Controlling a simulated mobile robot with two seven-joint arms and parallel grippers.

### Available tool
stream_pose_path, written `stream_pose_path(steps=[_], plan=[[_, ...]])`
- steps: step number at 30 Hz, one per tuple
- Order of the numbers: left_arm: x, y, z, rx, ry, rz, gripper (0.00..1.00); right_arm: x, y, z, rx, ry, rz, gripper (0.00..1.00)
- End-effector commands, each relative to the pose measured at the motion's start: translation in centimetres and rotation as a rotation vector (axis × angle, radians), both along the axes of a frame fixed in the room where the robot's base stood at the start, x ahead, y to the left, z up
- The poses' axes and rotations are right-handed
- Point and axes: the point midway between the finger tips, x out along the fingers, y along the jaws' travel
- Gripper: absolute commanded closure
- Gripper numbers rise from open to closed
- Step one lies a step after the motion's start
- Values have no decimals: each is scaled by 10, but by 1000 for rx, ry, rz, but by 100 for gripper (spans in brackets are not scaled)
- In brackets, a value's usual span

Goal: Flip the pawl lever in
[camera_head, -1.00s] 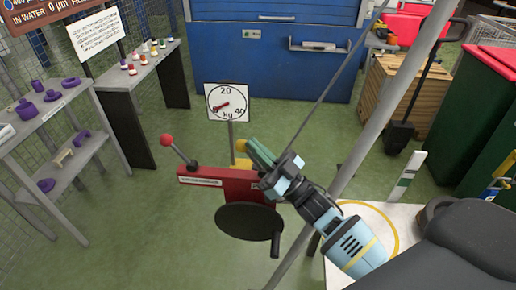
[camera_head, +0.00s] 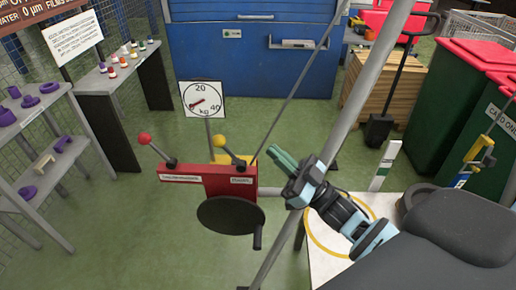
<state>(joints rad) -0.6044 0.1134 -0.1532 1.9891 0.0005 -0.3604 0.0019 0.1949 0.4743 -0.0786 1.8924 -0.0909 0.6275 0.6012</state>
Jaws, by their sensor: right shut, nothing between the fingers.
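A red winch box (camera_head: 208,184) stands in the middle of the view with a black disc (camera_head: 230,215) and crank handle on its front. Two levers rise from its top: one with a red knob (camera_head: 145,139) at the left, tilted left, and one with a yellow knob (camera_head: 219,141) at the right, also tilted left. Labels sit below each lever; the right one seems to read "PAWL", too small to be sure. My right gripper (camera_head: 279,157) is shut and empty, to the right of the yellow-knobbed lever and apart from it. My left gripper is not in view.
A dial gauge (camera_head: 202,99) stands behind the winch. A slanted grey pole (camera_head: 366,98) and a thin cable pass close to my right gripper. A white plate with a yellow ring (camera_head: 325,255) lies at the right. Shelves (camera_head: 98,80) with small parts stand left.

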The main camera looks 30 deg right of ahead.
Motion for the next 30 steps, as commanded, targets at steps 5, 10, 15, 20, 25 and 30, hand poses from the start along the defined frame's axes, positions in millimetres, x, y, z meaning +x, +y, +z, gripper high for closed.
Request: stream_pose_path(steps=[5,10,15,20,25,30], plan=[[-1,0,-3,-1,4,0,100,-12,-9,-3,1,0,1,100],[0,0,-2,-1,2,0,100,-14,-11,-2,1,-1,0,100],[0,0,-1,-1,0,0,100,-13,-11,-2,1,-2,0,100],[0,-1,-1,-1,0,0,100,-13,-11,-2,1,-2,0,100],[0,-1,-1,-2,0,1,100,-14,-11,-4,1,5,-4,100],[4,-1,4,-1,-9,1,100,-19,-6,-43,-7,149,-87,100]])
